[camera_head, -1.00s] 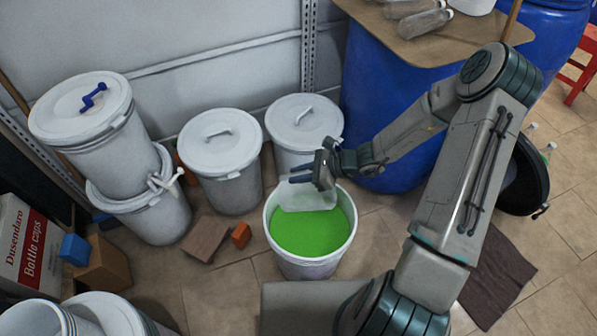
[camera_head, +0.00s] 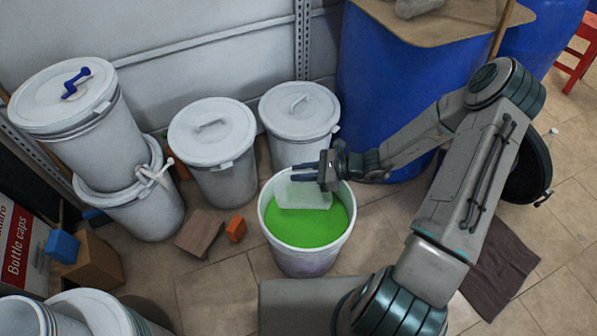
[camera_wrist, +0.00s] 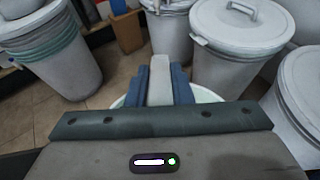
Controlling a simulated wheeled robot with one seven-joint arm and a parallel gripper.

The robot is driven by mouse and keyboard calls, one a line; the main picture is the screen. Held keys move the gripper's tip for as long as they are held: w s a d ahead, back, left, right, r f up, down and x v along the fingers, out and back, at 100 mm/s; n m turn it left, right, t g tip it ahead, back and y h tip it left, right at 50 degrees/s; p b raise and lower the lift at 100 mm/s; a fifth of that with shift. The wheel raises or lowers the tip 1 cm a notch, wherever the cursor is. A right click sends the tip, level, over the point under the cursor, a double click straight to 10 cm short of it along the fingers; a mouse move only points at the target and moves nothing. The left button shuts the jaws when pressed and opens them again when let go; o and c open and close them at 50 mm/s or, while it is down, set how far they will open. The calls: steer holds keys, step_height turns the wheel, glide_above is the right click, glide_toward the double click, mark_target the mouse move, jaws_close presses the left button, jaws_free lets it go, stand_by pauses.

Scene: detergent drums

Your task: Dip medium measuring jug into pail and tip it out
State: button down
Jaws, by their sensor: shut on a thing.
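The white pail (camera_head: 271,245) stands open on the floor in the head view, filled with bright green liquid (camera_head: 313,226). A translucent whitish measuring jug (camera_head: 303,196) is inside the pail's mouth at the far side, its lower edge at the green liquid. How deep it sits I cannot tell. My gripper (camera_head: 310,172) is over the pail's far rim, shut on the jug's handle. In the wrist view, my fingers (camera_wrist: 160,85) are either side of the pale handle (camera_wrist: 160,78), and the pail's rim (camera_wrist: 207,94) shows behind them.
Lidded white drums (camera_head: 213,150) (camera_head: 300,112) stand just behind the pail. Stacked drums (camera_head: 90,120) are at the left. A blue barrel (camera_head: 385,85) stands behind my arm. A brown block (camera_head: 200,233) and an orange block (camera_head: 236,229) lie left of the pail.

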mark_target(310, 189)
steer(key=shift+s+d+f+y+b, duration=0.1)
steer(key=shift+d+f+y+b, duration=0.35)
steer(key=shift+f+b, duration=0.95)
steer(key=shift+s+d+f+y+b, duration=0.1)
steer(key=shift+d+f+y+b, duration=0.3)
steer(key=shift+f+b, duration=1)
steer(key=shift+s+d+f+y+b, duration=0.1)
steer(key=shift+d+f+y+b, duration=0.35)
steer(key=shift+f+b, duration=0.95)
steer(key=a+f+h+b, duration=0.3)
steer(key=f, duration=0.3)
steer(key=w+a+f+h+b, duration=0.1)
steer(key=a+f+h+b, duration=0.2)
steer(key=f, duration=0.3)
steer(key=shift+f+g+b, duration=0.3)
steer(key=shift+b, duration=0.35)
steer(key=shift+w+a+h, duration=0.1)
steer(key=shift+h, duration=0.2)
steer(key=shift+a+r, duration=0.1)
steer(key=shift+r, duration=0.1)
stand_by(0.6)
steer(key=shift+w+a+r+h+p, duration=0.1)
steer(key=shift+a+r+h+p, duration=0.45)
steer(key=shift+p, duration=0.45)
steer(key=shift+d+r+h, duration=0.1)
steer(key=shift+h, duration=0.15)
